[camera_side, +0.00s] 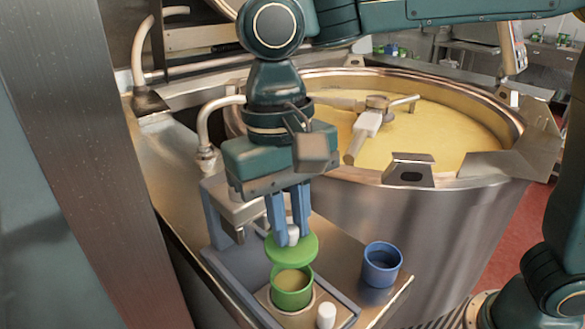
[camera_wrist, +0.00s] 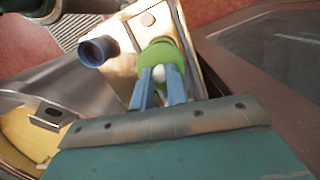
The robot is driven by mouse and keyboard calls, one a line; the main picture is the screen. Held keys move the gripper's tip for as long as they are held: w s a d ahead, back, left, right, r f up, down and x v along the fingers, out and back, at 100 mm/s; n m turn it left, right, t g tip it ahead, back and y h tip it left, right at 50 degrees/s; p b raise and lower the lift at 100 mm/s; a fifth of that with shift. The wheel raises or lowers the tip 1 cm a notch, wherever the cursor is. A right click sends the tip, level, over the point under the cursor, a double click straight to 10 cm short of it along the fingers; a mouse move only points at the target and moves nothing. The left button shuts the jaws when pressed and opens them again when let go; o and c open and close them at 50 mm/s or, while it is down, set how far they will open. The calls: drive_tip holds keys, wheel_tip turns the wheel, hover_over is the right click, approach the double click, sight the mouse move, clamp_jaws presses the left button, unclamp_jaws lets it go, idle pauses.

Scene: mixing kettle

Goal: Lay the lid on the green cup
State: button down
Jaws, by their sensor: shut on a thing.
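My gripper (camera_side: 289,232) points down and is shut on the white knob of the green lid (camera_side: 297,252). The lid is held roughly level above the green cup (camera_side: 291,290), with a gap in front showing the yellow contents. The cup stands open in a square holder on the metal shelf. In the wrist view, my gripper (camera_wrist: 161,85) has its two blue fingers around the white knob, with the green lid (camera_wrist: 163,52) beyond them. The lid hides most of the cup there.
A blue cup (camera_side: 381,265) stands to the right on the shelf; it also shows in the wrist view (camera_wrist: 97,50). A small white peg (camera_side: 326,316) stands in front of the green cup. Behind is the large kettle (camera_side: 410,222) of yellow mixture with a stirrer (camera_side: 367,124).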

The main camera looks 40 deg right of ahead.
sight(289, 250)
drive_tip(key=shift+f, duration=2.15)
drive_tip(key=shift+f, duration=0.5)
idle(0.7)
drive_tip(key=c, duration=0.9)
unclamp_jaws()
drive_tip(key=shift+r, duration=3.5)
